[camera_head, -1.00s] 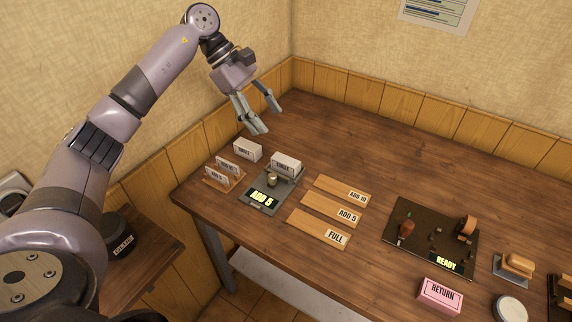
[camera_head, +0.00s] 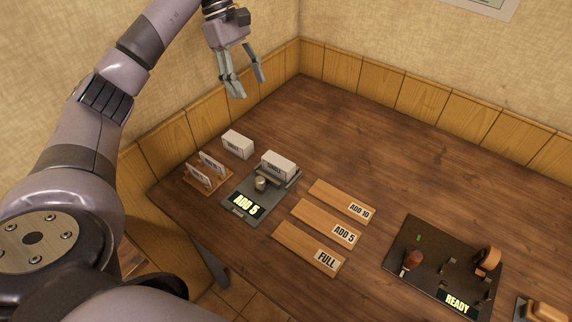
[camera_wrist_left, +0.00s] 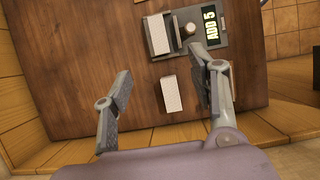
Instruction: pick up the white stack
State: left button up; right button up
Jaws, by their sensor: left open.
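Two white stacks show. One white stack (camera_head: 237,144) lies on the table behind the card holder; in the left wrist view it is the lower white block (camera_wrist_left: 172,94). The other white stack (camera_head: 278,165) sits on the back part of the grey scale (camera_head: 238,209); it also shows in the wrist view (camera_wrist_left: 157,35). The scale's display reads ADD 5. My left gripper (camera_head: 249,87) is open and empty, above the table near the wall and apart from both stacks. In the wrist view, the table stack lies between the spread fingers, beyond them. My right gripper is not in view.
A card holder (camera_head: 207,177) stands left of the scale. Wooden strips labelled ADD 10 (camera_head: 340,201), ADD 5 (camera_head: 325,223) and FULL (camera_head: 308,249) lie to its right. A dark board (camera_head: 425,255) reading READY is farther right. The back of the table is clear.

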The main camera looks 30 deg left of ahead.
pick_arm(q)
notch_tip(320, 180, down, 5)
jog(key=b, duration=0.4)
send_near(278, 160)
jog(key=f, duration=0.2)
jog(key=shift+s+d+f, duration=0.35)
jog(key=shift+s+d, duration=0.05)
jog(key=x, duration=0.1)
jog(key=p+x, duration=0.1)
jog(key=x, duration=0.3)
jog(key=shift+w+d+p, duration=0.25)
jog(key=shift+w+p, duration=0.05)
jog(key=shift+p, duration=0.05)
jog(key=shift+d+f, duration=0.15)
jog(key=shift+f, duration=0.3)
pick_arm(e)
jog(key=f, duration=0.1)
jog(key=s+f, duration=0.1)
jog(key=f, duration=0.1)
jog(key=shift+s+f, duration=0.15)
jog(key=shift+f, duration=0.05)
pick_arm(q)
jog(key=shift+f, duration=0.1)
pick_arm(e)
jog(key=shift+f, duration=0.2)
pick_arm(q)
grip_shut()
